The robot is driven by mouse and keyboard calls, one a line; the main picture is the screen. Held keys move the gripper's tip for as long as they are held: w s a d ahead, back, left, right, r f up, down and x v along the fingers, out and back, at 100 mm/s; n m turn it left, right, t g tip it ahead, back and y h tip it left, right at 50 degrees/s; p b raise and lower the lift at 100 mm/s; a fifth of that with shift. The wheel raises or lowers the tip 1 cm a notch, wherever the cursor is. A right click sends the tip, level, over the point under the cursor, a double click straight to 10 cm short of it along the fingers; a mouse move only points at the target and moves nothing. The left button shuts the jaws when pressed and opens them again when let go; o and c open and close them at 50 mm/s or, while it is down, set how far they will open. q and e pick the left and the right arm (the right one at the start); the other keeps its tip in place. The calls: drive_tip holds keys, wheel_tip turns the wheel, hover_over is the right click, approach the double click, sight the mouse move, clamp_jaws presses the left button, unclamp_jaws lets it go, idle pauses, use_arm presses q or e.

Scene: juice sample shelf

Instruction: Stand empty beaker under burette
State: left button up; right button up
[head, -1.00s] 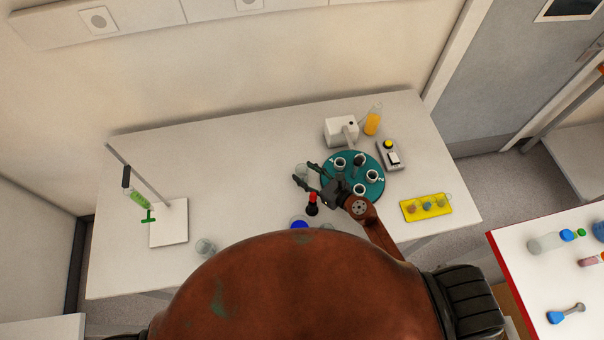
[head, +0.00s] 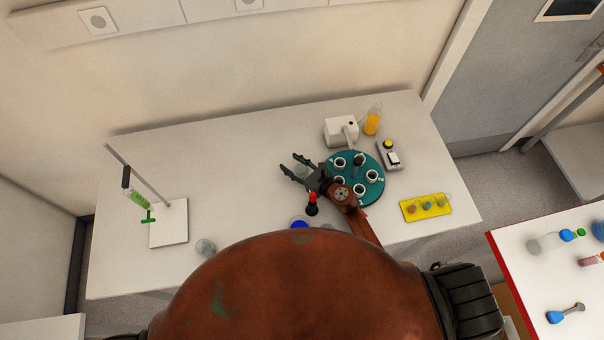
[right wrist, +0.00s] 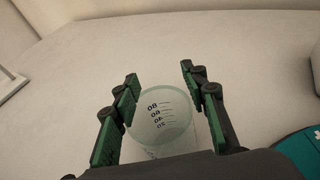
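A clear beaker with a printed scale (right wrist: 160,118) stands on the bench, and looks empty. In the right wrist view it is between the fingers of my right gripper (right wrist: 159,73), with small gaps at both sides. In the head view my right gripper (head: 291,163) is open around the beaker (head: 302,171), left of the teal carousel. The burette (head: 139,199), with green liquid and a green tap, hangs on a stand with a white base (head: 168,223) at the left of the bench. No beaker stands on that base. My left gripper is not in view.
A second clear glass vessel (head: 205,247) stands near the front edge. A red-topped dark bottle (head: 312,204) and a blue item (head: 299,225) are close to my right arm. The teal carousel (head: 372,190) holds several cups. The bench between the stand and gripper is clear.

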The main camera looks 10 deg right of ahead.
clamp_jaws()
idle(0.5)
